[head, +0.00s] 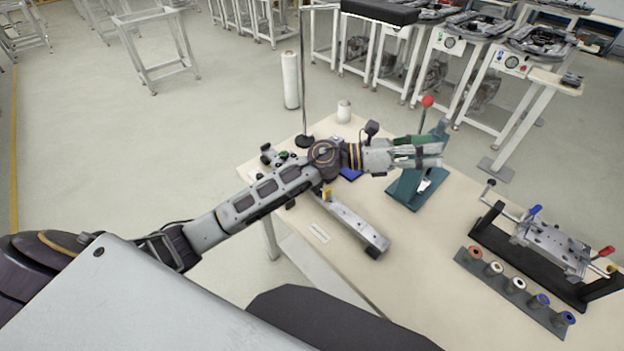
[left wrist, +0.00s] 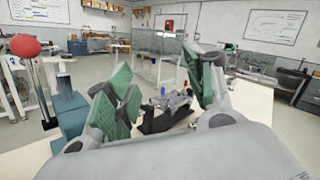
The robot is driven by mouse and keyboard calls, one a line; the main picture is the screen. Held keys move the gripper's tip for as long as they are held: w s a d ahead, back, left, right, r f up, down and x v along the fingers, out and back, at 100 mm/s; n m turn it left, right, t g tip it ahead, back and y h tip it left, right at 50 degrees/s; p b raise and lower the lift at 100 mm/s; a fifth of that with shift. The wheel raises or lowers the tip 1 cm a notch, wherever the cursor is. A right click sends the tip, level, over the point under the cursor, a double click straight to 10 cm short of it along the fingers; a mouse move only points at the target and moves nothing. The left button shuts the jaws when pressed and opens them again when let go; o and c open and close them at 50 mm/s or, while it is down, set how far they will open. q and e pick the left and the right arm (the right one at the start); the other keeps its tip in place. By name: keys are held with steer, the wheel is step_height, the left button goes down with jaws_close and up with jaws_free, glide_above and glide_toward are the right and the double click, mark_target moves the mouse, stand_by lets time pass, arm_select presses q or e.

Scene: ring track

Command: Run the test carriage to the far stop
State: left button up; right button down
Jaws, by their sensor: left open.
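A grey rail (head: 350,222) lies on the light table, with a dark end block (head: 377,247) at its near right end. A small yellow piece, perhaps the carriage (head: 327,193), sits near the rail's upper left end. My left forearm passes over that end and hides what lies beneath it, so the other end of the rail is not clear. My left gripper (head: 428,152) is open and empty, to the right of the rail and above the table. In the left wrist view its green-padded fingers (left wrist: 165,85) are spread apart. My right gripper is not in view.
A teal press (head: 404,192) with a red knob (head: 427,102) stands close to my left gripper. A metal fixture on a black frame (head: 550,247) and a strip of several spools (head: 515,290) stand to the right. The table's front middle is clear.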

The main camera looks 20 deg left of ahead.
arm_select(q)
steer(key=a+f+m+g+y, duration=0.6)
steer(key=f+m+g+y, duration=0.15)
steer(key=f+m, duration=0.4)
steer(key=w+a+m+y, duration=0.3)
steer(key=a+y, duration=0.8)
steer(key=a, duration=1.2)
steer(key=shift+n, duration=0.45)
steer(key=f, duration=0.4)
steer(key=f+p, duration=0.1)
steer(key=f, duration=0.8)
steer(key=shift+w+f+p, duration=0.3)
steer(key=shift+f, duration=0.55)
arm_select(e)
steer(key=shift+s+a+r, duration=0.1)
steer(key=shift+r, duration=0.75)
